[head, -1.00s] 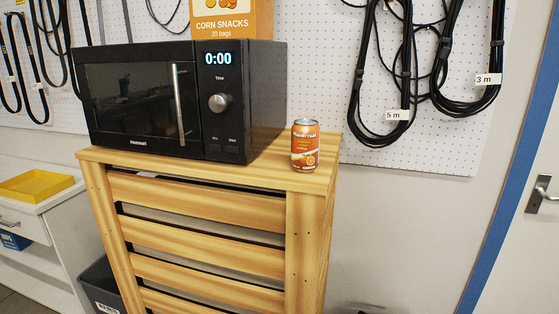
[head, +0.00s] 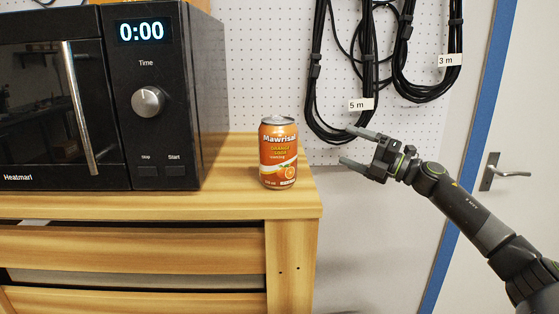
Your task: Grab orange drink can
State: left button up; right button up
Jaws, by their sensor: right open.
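The orange drink can (head: 278,153) stands upright on the right end of the wooden cabinet top (head: 225,198), in the head view. My right gripper (head: 356,148) comes in from the right, with its two fingers spread apart and pointing left toward the can. It is open and empty, to the right of the can and apart from it, beyond the cabinet's right edge. My left gripper is not in view.
A black microwave (head: 150,70) stands on the cabinet to the left of the can, with a bare gap between them. Black cable loops (head: 345,75) hang on the pegboard behind my right gripper. A door with a handle (head: 489,172) is at the right.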

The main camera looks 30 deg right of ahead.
jog(key=s+a+r+n+g+y+b, duration=0.1)
jog(key=s+a+r+n+g, duration=0.3)
jog(key=r, duration=0.3)
jog(key=s+a+r+n+g+y, duration=0.1)
jog(key=s+a+r+n+y, duration=0.1)
jog(key=s+a+r+n, duration=0.3)
jog(key=n+g+h+b, duration=0.2)
jog(key=n+g+h, duration=0.1)
jog(key=n+h, duration=0.3)
send_near(296, 134)
jog(key=shift+n+y, duration=0.3)
jog(key=shift+n, duration=0.5)
jog(key=p+x, duration=0.6)
jog(key=p, duration=1.1)
jog(key=shift+w+d, duration=0.1)
jog(key=shift+w, duration=0.15)
jog(key=shift+w+a+f, duration=0.1)
jog(key=shift+a+f, duration=0.15)
jog(key=shift+f, duration=0.1)
jog(key=shift+p+x, duration=0.7)
jog(key=shift+x, duration=0.2)
jog(key=shift+w+f, duration=0.1)
